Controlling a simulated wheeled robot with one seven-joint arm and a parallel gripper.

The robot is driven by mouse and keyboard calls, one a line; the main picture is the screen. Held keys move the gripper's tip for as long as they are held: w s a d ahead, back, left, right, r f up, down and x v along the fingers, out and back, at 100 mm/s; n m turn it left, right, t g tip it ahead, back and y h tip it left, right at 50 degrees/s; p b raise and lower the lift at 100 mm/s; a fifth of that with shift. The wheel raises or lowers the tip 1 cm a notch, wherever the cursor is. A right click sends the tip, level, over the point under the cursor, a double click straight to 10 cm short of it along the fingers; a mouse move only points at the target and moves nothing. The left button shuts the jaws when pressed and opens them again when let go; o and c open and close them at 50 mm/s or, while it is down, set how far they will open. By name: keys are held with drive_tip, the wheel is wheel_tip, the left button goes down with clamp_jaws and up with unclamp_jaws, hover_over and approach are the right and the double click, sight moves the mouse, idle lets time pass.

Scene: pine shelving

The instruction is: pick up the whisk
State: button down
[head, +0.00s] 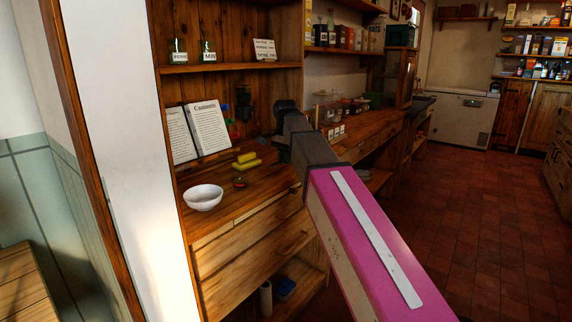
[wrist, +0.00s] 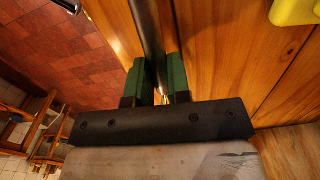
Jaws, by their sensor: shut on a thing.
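In the wrist view, my gripper (wrist: 161,78) has its two green finger pads closed on a dark, straight rod, the whisk (wrist: 149,32). The rod runs up between the pads and out of the top of the picture. In the head view, my gripper is mostly hidden behind my arm, above the right end of the wooden counter (head: 225,222). I cannot tell the whisk apart there, nor whether it touches the wood.
A white bowl (head: 203,197) stands on the counter's front left. Yellow blocks (head: 246,161) and a small jar (head: 239,181) lie near the gripper. An open book (head: 208,128) leans at the back. A shelf (head: 230,66) with jars hangs above. Tiled floor is clear at right.

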drive_tip(key=s+a+r, duration=0.4)
drive_tip(key=a+r, duration=0.4)
drive_tip(key=a, duration=0.2)
drive_tip(key=shift+s+a+r, duration=0.15)
drive_tip(key=shift+s+a, duration=0.15)
drive_tip(key=shift+s, duration=0.1)
